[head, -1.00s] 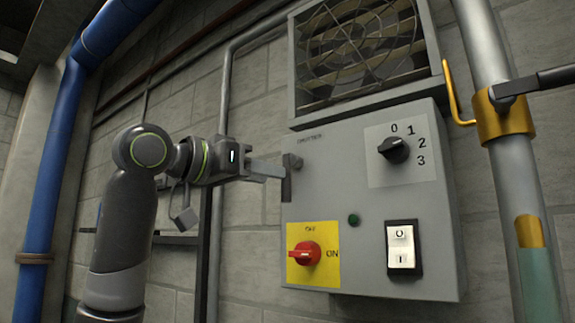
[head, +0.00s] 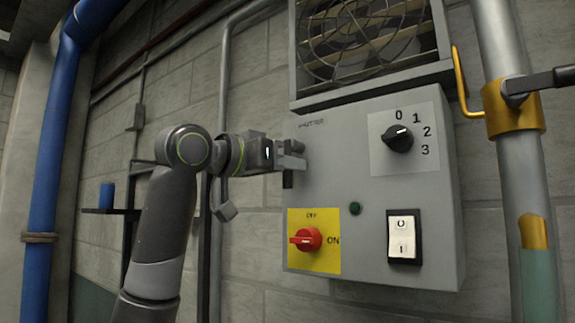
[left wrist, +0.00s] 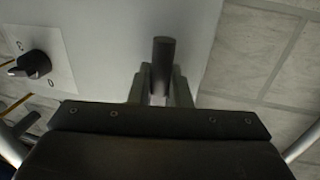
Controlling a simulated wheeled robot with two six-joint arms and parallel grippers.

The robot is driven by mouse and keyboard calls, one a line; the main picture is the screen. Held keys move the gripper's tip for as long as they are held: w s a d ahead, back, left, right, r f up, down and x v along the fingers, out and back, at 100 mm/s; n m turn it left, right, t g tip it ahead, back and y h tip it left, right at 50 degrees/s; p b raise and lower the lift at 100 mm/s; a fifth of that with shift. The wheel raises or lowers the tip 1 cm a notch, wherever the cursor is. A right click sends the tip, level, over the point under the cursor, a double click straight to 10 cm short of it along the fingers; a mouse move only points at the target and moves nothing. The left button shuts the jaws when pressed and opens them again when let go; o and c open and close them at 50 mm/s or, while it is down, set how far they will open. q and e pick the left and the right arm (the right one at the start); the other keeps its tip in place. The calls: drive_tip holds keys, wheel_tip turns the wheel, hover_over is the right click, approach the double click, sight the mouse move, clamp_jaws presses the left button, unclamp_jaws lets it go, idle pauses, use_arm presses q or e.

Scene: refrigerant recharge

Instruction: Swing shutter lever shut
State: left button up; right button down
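The shutter lever (head: 287,179) is a short dark handle at the upper left of the grey control box, beneath a small label. In the head view my left gripper (head: 292,155) is at it, with its fingers covering the upper part. In the left wrist view the dark round handle (left wrist: 163,53) stands between the two fingers (left wrist: 160,84), close to both. I cannot tell if the fingers press on it. Above the box, the fan opening (head: 365,40) shows tilted slats with gaps behind a round guard. My right gripper is not in view.
The control box (head: 290,260) carries a rotary knob (head: 398,138), a red switch (head: 306,240) on a yellow plate, a green light (head: 354,208) and a white rocker (head: 402,237). Pipes stand on both sides. The wall left of the box holds a thin pipe.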

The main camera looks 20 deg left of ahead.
use_arm(q)
clamp_jaws()
